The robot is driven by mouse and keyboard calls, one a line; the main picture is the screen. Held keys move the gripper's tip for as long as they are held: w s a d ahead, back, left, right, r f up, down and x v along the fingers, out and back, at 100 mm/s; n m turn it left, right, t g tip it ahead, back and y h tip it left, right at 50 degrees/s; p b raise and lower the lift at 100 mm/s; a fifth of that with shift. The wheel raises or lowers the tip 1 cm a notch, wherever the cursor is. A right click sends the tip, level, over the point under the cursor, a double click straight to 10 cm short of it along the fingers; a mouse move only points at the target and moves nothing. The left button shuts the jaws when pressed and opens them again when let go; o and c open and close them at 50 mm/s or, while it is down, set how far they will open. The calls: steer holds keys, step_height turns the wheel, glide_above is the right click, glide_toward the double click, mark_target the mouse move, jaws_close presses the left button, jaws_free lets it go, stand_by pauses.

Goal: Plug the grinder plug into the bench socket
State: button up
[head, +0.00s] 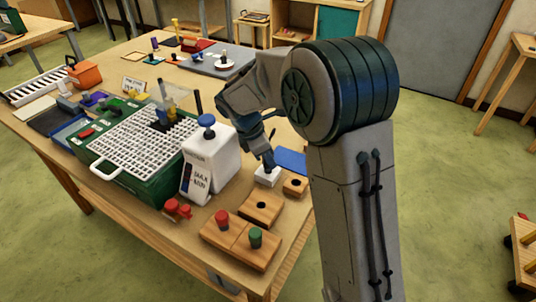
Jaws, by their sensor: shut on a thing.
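My gripper (267,152) points down over the right edge of the workbench, partly hidden by my own arm. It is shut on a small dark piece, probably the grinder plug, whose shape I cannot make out. Directly below is a small white block (267,176), which looks like the bench socket. The fingertips are at or just above its top; I cannot tell whether they touch. No cord is clearly visible.
Wooden blocks (262,207) with dark holes, and one with red and green knobs (240,240), lie in front. A blue sheet (291,160) lies behind. Red knobs (177,208) sit near the front edge.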

steer(key=shift+s+f+b, duration=0.1)
steer(key=shift+f+b, duration=0.35)
steer(key=shift+f, duration=0.55)
steer(key=o, duration=1)
steer(key=shift+r, duration=0.1)
steer(key=v, duration=1.3)
steer(key=shift+a+r, duration=0.2)
steer(key=shift+r, duration=0.15)
steer(key=s+d+f+m+y, duration=0.1)
steer(key=s+d+m, duration=0.4)
steer(key=s+m, duration=0.1)
steer(key=s+d+f+m+t+y, duration=0.1)
steer(key=s+d+m+y, duration=0.1)
steer(key=s+d+m, duration=0.3)
steer(key=s+d+f+m+t+y, duration=0.1)
steer(key=s+d+f+m, duration=0.1)
steer(key=s+d+m, duration=0.3)
steer(key=shift+s+d+m, duration=0.2)
steer(key=shift+s+m, duration=0.85)
steer(key=shift+s, duration=0.6)
steer(key=shift+s+d+m, duration=0.2)
steer(key=shift+s+m, duration=0.85)
steer(key=shift+s, duration=0.6)
